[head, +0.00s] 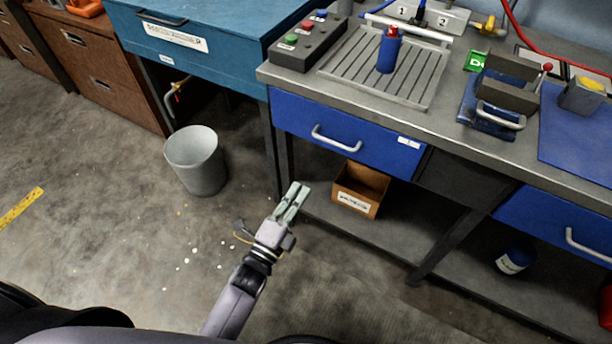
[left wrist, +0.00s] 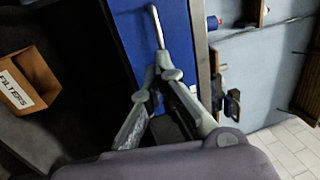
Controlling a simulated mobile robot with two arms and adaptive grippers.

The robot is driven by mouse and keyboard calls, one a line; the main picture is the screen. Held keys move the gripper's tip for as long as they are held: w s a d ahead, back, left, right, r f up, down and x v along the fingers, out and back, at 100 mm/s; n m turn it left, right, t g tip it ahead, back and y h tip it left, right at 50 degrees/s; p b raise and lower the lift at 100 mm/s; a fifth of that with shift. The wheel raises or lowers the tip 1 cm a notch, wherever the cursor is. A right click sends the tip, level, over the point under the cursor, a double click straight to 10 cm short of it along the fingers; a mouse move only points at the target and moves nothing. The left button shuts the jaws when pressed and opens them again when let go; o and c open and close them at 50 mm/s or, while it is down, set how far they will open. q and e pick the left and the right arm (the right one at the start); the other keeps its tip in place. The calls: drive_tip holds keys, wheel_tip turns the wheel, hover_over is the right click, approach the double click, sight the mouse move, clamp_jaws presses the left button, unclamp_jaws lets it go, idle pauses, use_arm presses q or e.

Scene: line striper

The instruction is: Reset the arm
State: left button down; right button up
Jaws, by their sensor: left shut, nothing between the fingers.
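My left gripper (head: 297,196) is in front of the workbench in the head view, below the blue drawer (head: 345,134) and left of the cardboard box. Its fingers are shut with nothing between them. In the left wrist view the fingertips (left wrist: 161,75) come together near the drawer's handle as seen from there, but I cannot tell the distance. My left arm comes up from the bottom of the head view. My right gripper is in neither view.
The workbench (head: 500,141) carries a blue bottle (head: 389,50) on a slatted tray (head: 345,81) and a button box (head: 307,40). A cardboard box (head: 360,188) stands on the lower shelf. A grey bin (head: 197,162) stands on the floor at left, with open floor around it.

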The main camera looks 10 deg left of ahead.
use_arm(q)
drive_tip(key=s+a+f+n+g+y, duration=0.1)
drive_tip(key=s+f+n+g, duration=0.25)
drive_tip(key=f, duration=0.55)
drive_tip(key=s+a+f+n+g+y+p, duration=0.1)
drive_tip(key=s+a+f+n+g, duration=0.2)
drive_tip(key=f, duration=0.5)
drive_tip(key=s+f+n+g+y, duration=0.1)
drive_tip(key=s+f+n+y, duration=0.2)
drive_tip(key=f, duration=0.6)
drive_tip(key=s+a+f+n+g, duration=0.3)
drive_tip(key=s+f, duration=0.2)
drive_tip(key=s, duration=0.5)
drive_tip(key=s+a+f+n+g+p, duration=0.1)
drive_tip(key=s+a+f+n+g, duration=0.2)
drive_tip(key=s, duration=0.7)
drive_tip(key=s+a+f+n+g+y, duration=0.1)
drive_tip(key=s+a+f+n+g, duration=0.2)
drive_tip(key=s+f, duration=0.5)
drive_tip(key=shift+s+g+p, duration=0.3)
drive_tip(key=shift+s+g, duration=0.45)
drive_tip(key=shift+s, duration=0.25)
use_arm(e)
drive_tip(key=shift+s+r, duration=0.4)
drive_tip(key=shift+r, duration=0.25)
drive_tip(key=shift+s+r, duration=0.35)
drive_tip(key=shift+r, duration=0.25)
use_arm(q)
drive_tip(key=shift+n, duration=0.25)
